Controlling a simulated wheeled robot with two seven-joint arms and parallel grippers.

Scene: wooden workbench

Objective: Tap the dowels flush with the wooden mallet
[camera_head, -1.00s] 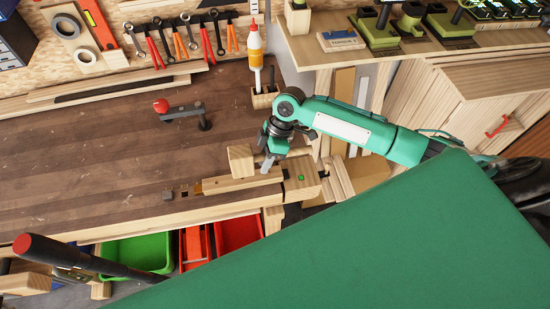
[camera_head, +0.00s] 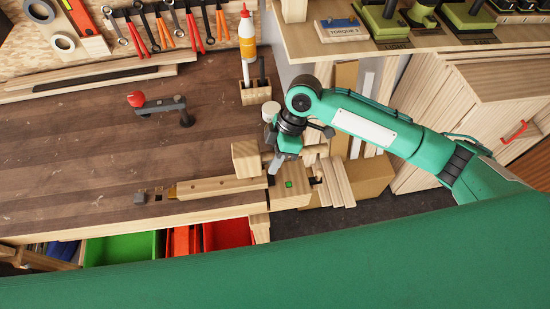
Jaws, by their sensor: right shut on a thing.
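The wooden mallet shows its pale block head (camera_head: 245,160) just left of my right gripper (camera_head: 275,163). My right gripper is shut on the mallet, with its handle running to the right behind the fingers. Below the mallet in the picture, a long pale wooden workpiece (camera_head: 220,188) lies along the front edge of the bench. Its right end meets a wooden block with a green mark (camera_head: 290,194). I cannot make out the dowels, nor whether the mallet touches the workpiece. My left gripper is out of view.
A clamp with a red knob (camera_head: 160,103) stands on the bench (camera_head: 90,165). Green (camera_head: 122,248) and red (camera_head: 228,233) bins sit below the front edge. The bench's left and middle are mostly clear.

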